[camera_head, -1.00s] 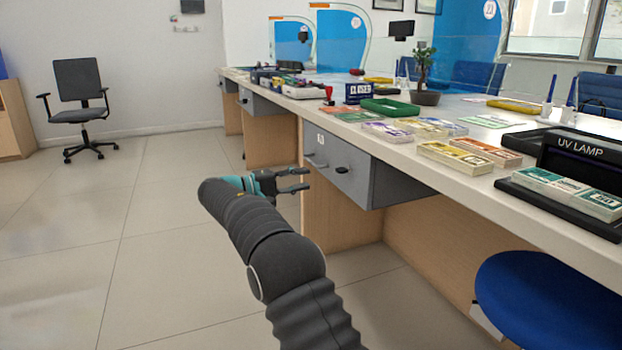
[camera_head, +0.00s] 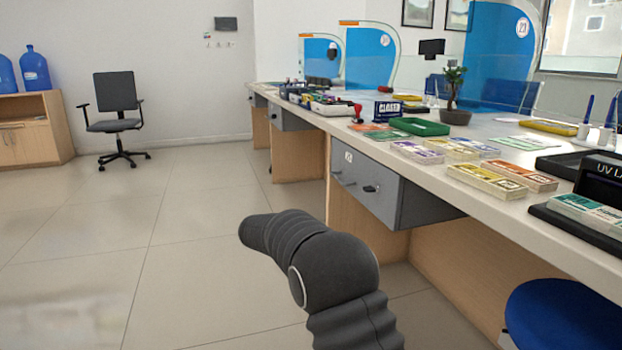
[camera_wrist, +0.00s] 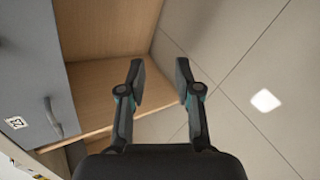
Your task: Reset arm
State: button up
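My gripper (camera_wrist: 161,84) shows in the wrist view with its two fingers apart and nothing between them. Below it are the tiled floor and the wooden panel (camera_wrist: 110,85) under the counter. In the head view my arm (camera_head: 320,265) is folded low in front of the counter, and the gripper is hidden behind it. A grey drawer unit (camera_head: 370,185) hangs under the counter, just beyond my arm; its front also shows at the left of the wrist view (camera_wrist: 35,75). The gripper is apart from it.
The white counter (camera_head: 440,185) carries banknote bundles (camera_head: 487,182), a green tray (camera_head: 418,127), a potted plant (camera_head: 455,95) and a UV lamp (camera_head: 600,180). A blue chair (camera_head: 565,320) stands at the lower right. The floor at left is clear up to an office chair (camera_head: 117,110).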

jog(key=s+d+r+m+y+p, duration=0.2)
jog(key=s+d+r+y, duration=0.15)
jog(key=s, duration=0.85)
jog(key=s+d+r+m+g+y+p, duration=0.1)
jog(key=s+d+r+m+y+p, duration=0.2)
jog(key=s, duration=1)
jog(key=s+d+r+m+y+p, duration=0.15)
jog(key=s+r+y, duration=0.25)
jog(key=s, duration=0.8)
jog(key=s+d+r+m+t+p, duration=0.1)
jog(key=s+d+r+t+p, duration=0.1)
jog(key=s+r, duration=0.4)
jog(key=shift+s+d+r+p, duration=0.15)
jog(key=shift+d+r+p, duration=0.35)
jog(key=shift+d, duration=0.4)
jog(key=shift+o, duration=0.4)
jog(key=shift+f+m, duration=0.1)
jog(key=shift+m, duration=0.15)
